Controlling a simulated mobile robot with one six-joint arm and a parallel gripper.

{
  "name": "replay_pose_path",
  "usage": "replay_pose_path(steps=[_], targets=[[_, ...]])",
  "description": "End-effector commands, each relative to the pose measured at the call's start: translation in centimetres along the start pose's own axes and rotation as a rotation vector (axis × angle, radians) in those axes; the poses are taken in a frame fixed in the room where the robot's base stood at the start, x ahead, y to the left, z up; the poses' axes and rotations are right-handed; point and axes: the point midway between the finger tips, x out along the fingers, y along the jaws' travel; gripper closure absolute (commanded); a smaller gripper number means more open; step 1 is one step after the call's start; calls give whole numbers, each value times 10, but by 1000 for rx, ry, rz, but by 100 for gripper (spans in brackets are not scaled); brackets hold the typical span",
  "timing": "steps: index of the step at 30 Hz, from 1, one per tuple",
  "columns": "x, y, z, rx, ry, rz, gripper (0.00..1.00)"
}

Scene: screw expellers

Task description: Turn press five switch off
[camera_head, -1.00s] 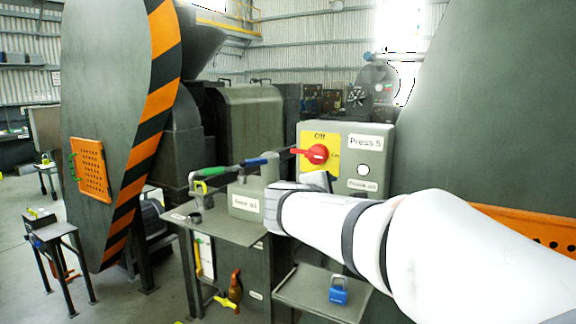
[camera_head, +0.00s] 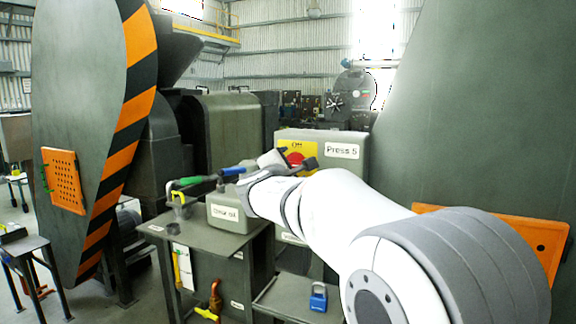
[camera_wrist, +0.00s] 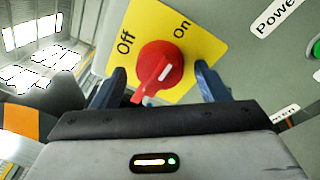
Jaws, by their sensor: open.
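The Press 5 switch box (camera_head: 352,137) is grey with a "Press 5" label and a yellow plate (camera_head: 284,144) with Off and On marks. Its red rotary knob (camera_wrist: 160,68) shows clearly in the wrist view. In the head view the red knob (camera_head: 297,157) is partly hidden by my gripper (camera_head: 286,162). My gripper (camera_wrist: 161,80) is open, with one dark finger on each side of the knob. I cannot tell whether the fingers touch it.
A grey bench (camera_head: 182,233) stands left of the box, with a labelled grey case (camera_head: 228,213) and green and blue handled tools on it. A blue padlock (camera_head: 318,298) lies on a lower shelf. A green indicator (camera_wrist: 316,49) sits beside the plate.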

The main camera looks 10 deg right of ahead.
Motion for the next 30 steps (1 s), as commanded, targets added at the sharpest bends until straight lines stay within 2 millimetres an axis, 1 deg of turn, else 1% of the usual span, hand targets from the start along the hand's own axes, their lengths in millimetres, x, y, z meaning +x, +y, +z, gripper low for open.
replay_pose_path(steps=[6,7,21,23,24,30], targets=[[0,0,0,0,0,0,32],[0,0,0,0,0,0,33],[0,0,0,0,1,1,72],[0,0,0,1,1,1,76],[-3,4,-5,0,2,2,76],[-1,2,-1,-21,4,0,76]])
